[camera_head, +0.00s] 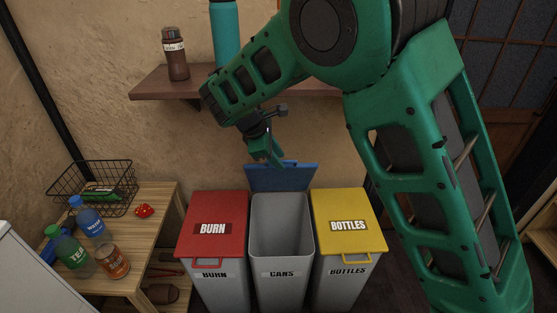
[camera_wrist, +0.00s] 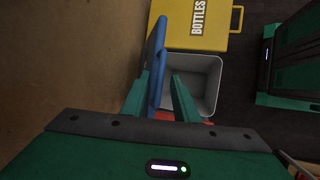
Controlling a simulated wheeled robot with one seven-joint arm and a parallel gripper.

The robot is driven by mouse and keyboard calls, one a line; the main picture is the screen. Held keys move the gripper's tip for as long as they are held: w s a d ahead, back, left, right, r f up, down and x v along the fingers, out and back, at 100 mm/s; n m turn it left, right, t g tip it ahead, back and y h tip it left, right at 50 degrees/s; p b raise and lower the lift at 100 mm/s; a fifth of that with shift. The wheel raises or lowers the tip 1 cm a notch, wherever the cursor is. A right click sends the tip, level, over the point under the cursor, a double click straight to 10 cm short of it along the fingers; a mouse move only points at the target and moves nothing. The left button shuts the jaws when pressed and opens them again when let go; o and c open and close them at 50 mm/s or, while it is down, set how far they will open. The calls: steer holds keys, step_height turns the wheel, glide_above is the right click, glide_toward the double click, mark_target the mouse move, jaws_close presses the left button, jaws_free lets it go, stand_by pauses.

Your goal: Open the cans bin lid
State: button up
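The cans bin (camera_head: 281,245) is the grey middle bin, labelled CANS, and its top is open and looks empty inside. Its blue lid (camera_head: 283,178) stands raised, near upright, at the bin's back edge against the wall. My gripper (camera_head: 268,158) is at the lid's upper edge, pointing down. In the wrist view the lid (camera_wrist: 155,60) shows edge-on between my two fingers, close to the left finger, with a gap to the right one. My gripper (camera_wrist: 160,97) is open. Whether a finger touches the lid I cannot tell.
The red-lidded BURN bin (camera_head: 212,215) stands left and the yellow-lidded BOTTLES bin (camera_head: 347,210) right, both shut. A wooden shelf (camera_head: 160,84) with bottles is above, close to my arm. A wooden table (camera_head: 150,200) with bottles and a wire basket (camera_head: 92,185) stands at left.

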steer(key=s+a+r, duration=0.3)
steer(key=s+a, duration=0.5)
steer(key=a, duration=0.3)
steer(key=shift+s, duration=0.3)
steer(key=shift+r, duration=0.1)
